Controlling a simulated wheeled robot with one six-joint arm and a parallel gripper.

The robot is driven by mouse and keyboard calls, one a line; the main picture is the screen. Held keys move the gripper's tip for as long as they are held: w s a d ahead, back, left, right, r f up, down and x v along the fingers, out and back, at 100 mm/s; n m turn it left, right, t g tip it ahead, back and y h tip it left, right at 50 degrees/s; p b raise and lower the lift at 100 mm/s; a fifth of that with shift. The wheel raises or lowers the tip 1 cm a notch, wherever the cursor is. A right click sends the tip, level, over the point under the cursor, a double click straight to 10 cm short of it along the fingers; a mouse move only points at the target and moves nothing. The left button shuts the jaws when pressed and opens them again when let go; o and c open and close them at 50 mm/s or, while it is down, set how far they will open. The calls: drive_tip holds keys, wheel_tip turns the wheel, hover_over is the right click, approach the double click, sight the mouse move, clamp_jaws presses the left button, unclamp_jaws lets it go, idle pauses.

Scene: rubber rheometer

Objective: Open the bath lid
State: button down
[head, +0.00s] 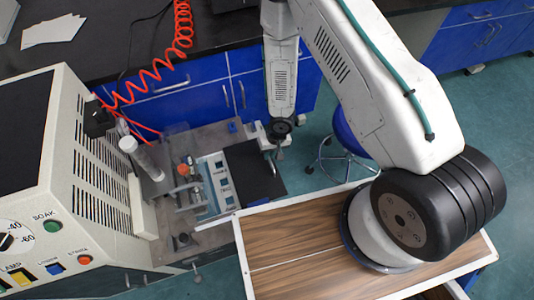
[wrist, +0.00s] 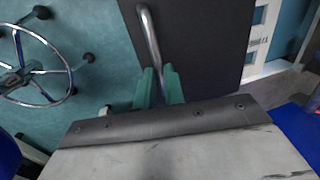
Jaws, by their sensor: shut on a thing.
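The bath lid is a flat dark panel (head: 250,175) beside the white-edged unit, left of centre in the head view. It fills the upper middle of the wrist view (wrist: 210,45). A bent metal handle (wrist: 150,35) runs along the lid's left side there. The green fingers of my gripper (wrist: 159,86) are shut on the near end of this handle. In the head view my gripper (head: 275,150) is small, at the lid's upper right edge. Whether the lid is raised at all, I cannot tell.
A cream instrument (head: 65,180) with knobs and buttons stands at left. A coiled red hose (head: 150,90) hangs from the dark bench. A blue stool (head: 345,130) stands right of the lid. A wood-topped table (head: 300,245) lies in front.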

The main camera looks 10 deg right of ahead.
drive_tip(key=c, duration=1.5)
unclamp_jaws()
drive_tip(key=shift+r, duration=0.1)
wheel_tip(320, 180, up, 8)
drive_tip(key=d, duration=0.1)
drive_tip(key=shift+d+f, duration=0.25)
